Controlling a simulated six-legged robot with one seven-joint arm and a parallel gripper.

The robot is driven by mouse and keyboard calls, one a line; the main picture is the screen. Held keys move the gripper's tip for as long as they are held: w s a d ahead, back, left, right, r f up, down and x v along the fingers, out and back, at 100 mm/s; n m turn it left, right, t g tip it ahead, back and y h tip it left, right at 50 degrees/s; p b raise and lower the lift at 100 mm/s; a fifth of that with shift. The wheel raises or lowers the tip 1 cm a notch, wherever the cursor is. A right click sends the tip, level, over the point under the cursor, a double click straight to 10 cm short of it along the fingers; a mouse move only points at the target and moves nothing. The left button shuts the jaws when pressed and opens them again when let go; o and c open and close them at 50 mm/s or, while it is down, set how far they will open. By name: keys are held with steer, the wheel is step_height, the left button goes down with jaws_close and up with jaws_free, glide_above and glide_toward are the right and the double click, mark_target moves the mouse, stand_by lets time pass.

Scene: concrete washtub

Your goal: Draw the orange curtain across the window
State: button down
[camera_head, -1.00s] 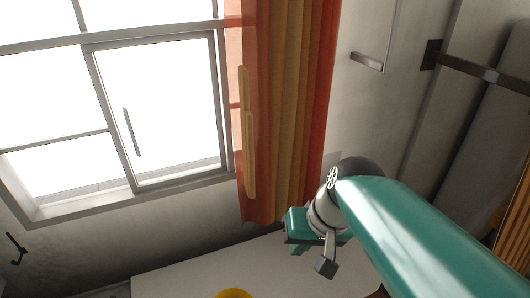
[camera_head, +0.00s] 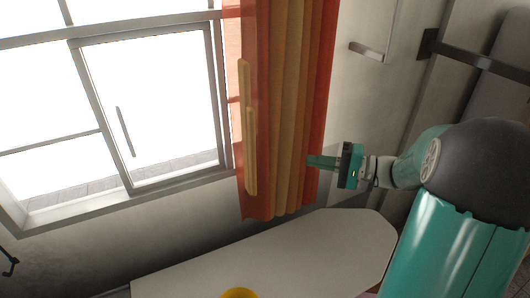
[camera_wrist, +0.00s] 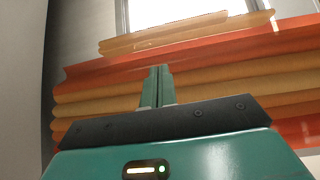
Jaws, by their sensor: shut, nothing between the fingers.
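The orange curtain (camera_head: 290,110) hangs in folds of orange and tan, gathered at the right side of the window (camera_head: 145,110). The window's panes are bright and uncovered. A pale yellow upright bar (camera_head: 249,140) runs along the curtain's left edge. My gripper (camera_head: 311,161) is at the curtain's right edge, pointing left, with its fingers shut and empty. In the wrist view the fingers (camera_wrist: 158,80) are together in front of the curtain (camera_wrist: 215,75), whose folds run across the picture. I cannot tell whether the fingertips touch the cloth.
A white board or table top (camera_head: 290,255) lies below the curtain, with a yellow round thing (camera_head: 238,293) at its near edge. A metal handle (camera_head: 367,50) and a dark bracket with a rail (camera_head: 470,58) are on the wall at right.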

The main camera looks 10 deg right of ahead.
steer(key=s+x, duration=0.1)
steer(key=x, duration=1)
steer(key=shift+a+r+t, duration=0.4)
steer(key=shift+a, duration=0.35)
steer(key=shift+w+a, duration=0.1)
steer(key=shift+w, duration=0.1)
